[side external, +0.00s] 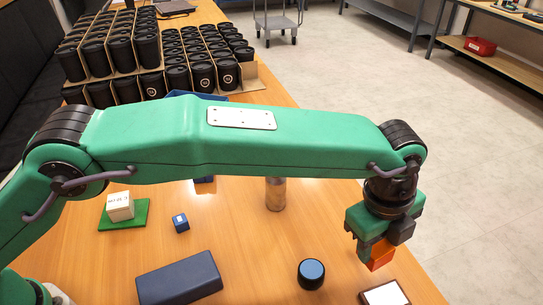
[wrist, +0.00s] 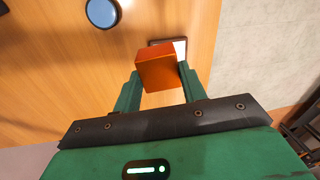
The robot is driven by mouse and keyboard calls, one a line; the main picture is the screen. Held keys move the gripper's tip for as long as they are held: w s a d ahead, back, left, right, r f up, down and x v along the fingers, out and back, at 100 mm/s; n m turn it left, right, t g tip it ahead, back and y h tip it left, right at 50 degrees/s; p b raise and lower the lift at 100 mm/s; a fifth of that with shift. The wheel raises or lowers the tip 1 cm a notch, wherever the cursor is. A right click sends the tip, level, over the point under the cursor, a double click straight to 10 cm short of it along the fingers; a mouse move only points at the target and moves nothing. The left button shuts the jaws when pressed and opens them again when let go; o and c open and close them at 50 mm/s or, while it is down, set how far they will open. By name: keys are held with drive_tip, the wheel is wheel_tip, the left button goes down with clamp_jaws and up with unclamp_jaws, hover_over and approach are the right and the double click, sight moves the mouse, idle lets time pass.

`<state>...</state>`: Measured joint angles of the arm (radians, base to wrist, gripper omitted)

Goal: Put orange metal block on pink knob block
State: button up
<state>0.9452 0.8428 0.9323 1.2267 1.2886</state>
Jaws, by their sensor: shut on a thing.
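The orange metal block (side external: 380,254) is held between the fingers of my gripper (side external: 377,250), above the table at the right side. In the wrist view the orange block (wrist: 157,68) sits between the two green fingertips of my gripper (wrist: 158,80). No pink knob block can be made out in either view. A round black knob-like piece with a light blue top (side external: 311,274) stands on the table, left of and below my gripper in the side view. It also shows at the top left of the wrist view (wrist: 102,13).
A dark-framed white-topped piece (side external: 385,293) lies near the table edge by the held block. A dark blue box (side external: 180,280), a small blue cube (side external: 181,222), a white block (side external: 120,206) on a green pad (side external: 138,217) and a metal cylinder (side external: 275,194) stand leftward. Several black cups (side external: 150,85) fill the back.

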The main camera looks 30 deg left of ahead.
sight(377, 247)
wheel_tip(377, 247, up, 9)
drive_tip(key=shift+f, duration=0.2)
drive_tip(key=w+a+n, duration=0.4)
drive_tip(key=w+a, duration=0.2)
drive_tip(key=a, duration=0.6)
drive_tip(key=w+a+n+y, duration=0.1)
drive_tip(key=w+a+n, duration=0.45)
drive_tip(key=a, duration=0.75)
drive_tip(key=w+a+n, duration=0.2)
drive_tip(key=w+a, duration=0.6)
drive_tip(key=a, duration=0.4)
drive_tip(key=s+a+n, duration=0.3)
drive_tip(key=a+n, duration=0.1)
drive_tip(key=a, duration=0.8)
drive_tip(key=s+a+n, duration=0.3)
drive_tip(key=a+n, duration=0.1)
drive_tip(key=a, duration=0.8)
drive_tip(key=s+a+n, duration=0.3)
drive_tip(key=a, duration=0.8)
drive_tip(key=shift+n+g+y, duration=0.25)
drive_tip(key=shift+g+y, duration=0.05)
drive_tip(key=f, duration=0.4)
drive_tip(key=shift+a+f, duration=0.2)
drive_tip(key=shift+f, duration=0.2)
drive_tip(key=shift+a, duration=0.1)
